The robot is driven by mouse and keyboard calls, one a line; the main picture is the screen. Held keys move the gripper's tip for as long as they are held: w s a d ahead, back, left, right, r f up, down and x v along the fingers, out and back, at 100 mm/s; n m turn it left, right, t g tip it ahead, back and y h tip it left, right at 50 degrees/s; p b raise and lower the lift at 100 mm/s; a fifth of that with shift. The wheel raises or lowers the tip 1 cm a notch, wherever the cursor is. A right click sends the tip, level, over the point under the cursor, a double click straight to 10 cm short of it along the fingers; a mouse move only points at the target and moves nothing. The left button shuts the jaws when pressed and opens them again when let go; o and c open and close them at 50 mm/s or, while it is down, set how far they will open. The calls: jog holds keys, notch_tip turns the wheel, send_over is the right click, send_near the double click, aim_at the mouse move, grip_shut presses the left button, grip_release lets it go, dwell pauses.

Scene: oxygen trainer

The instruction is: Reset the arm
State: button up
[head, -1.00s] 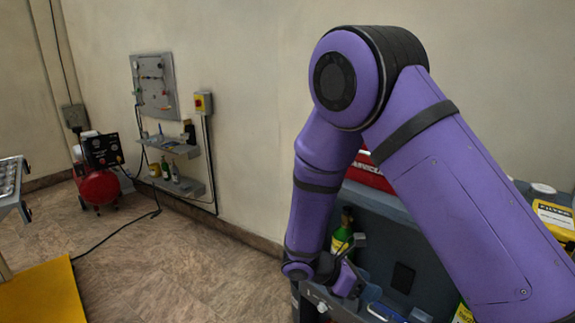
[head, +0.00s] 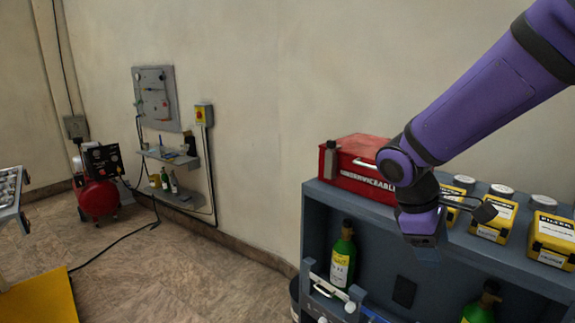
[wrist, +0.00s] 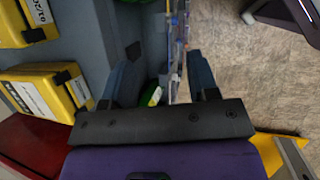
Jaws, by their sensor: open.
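My purple arm (head: 490,95) reaches in from the upper right of the head view. My gripper (wrist: 160,85) shows in the wrist view with its two dark fingers spread apart and nothing held between them. In the head view the wrist hangs in front of the top of the grey-blue cabinet (head: 316,215), beside the red box, and the fingertips are hard to make out there. A green bottle with a yellow label (head: 343,258) stands upright in the cabinet, below and left of my wrist.
A red box (head: 357,184) marked "UNSERVICEABLE" and several yellow filter boxes (head: 552,236) stand on the cabinet top. Another green bottle (head: 483,302) is at the lower right. A red compressor (head: 97,198) and wall shelves (head: 170,157) are at left.

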jog(key=s+d+r+m+t+y, duration=0.4)
jog(key=s+r+m+t, duration=0.2)
jog(key=s+r+m, duration=0.3)
jog(key=shift+s+r+m+y, duration=0.4)
jog(key=shift+s+r, duration=1.25)
jog(key=shift+s, duration=0.95)
